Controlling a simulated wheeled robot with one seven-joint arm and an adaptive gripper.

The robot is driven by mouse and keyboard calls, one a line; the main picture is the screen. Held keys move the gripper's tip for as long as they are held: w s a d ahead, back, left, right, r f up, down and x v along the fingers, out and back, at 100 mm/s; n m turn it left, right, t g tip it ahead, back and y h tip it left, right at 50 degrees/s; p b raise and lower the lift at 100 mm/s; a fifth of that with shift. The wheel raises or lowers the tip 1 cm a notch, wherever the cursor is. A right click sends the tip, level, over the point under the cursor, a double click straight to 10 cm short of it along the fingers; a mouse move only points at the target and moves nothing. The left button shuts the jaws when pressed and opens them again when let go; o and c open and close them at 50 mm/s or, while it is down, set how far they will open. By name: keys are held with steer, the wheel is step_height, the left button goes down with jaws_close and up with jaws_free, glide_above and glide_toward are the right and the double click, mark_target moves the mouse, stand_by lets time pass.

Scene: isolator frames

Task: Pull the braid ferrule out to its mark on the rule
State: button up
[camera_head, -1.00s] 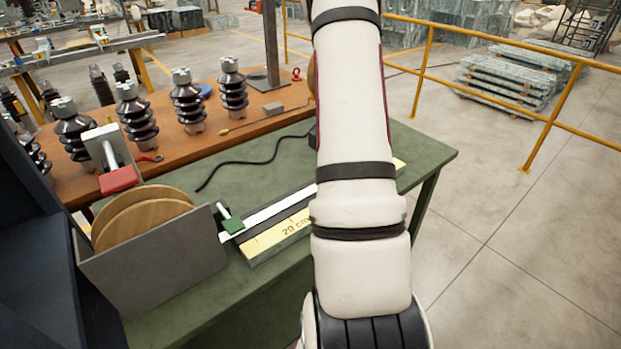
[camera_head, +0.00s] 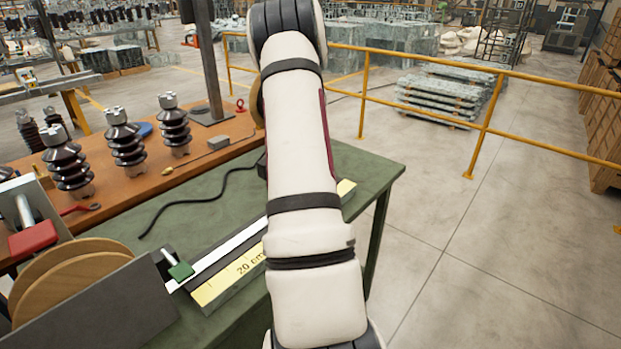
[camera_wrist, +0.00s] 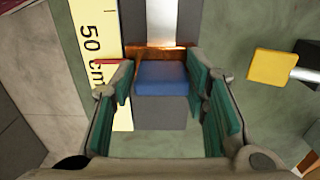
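In the wrist view my gripper (camera_wrist: 160,76) has its green-padded fingers on both sides of a blue block (camera_wrist: 162,78). The pads appear to touch its sides. A copper-coloured piece, which looks like the braid ferrule (camera_wrist: 153,54), is just beyond the block, with a pale metallic strip (camera_wrist: 162,20), probably the braid, behind it. A thin red pointer (camera_wrist: 106,62) reaches left over the yellow rule (camera_wrist: 93,14), close to the "50 cm" print. The rule also shows in the head view (camera_head: 228,279), marked "20 cm". My arm hides the gripper there.
A yellow block (camera_wrist: 273,67) on a metal rod is right of the gripper. A yellow railing (camera_head: 420,135) is behind; open floor lies right.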

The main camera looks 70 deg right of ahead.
steer(key=shift+o, duration=0.6)
steer(key=shift+w, duration=0.1)
steer(key=shift+r, duration=0.2)
step_height(320, 180, up, 12)
steer(key=shift+f, duration=0.2)
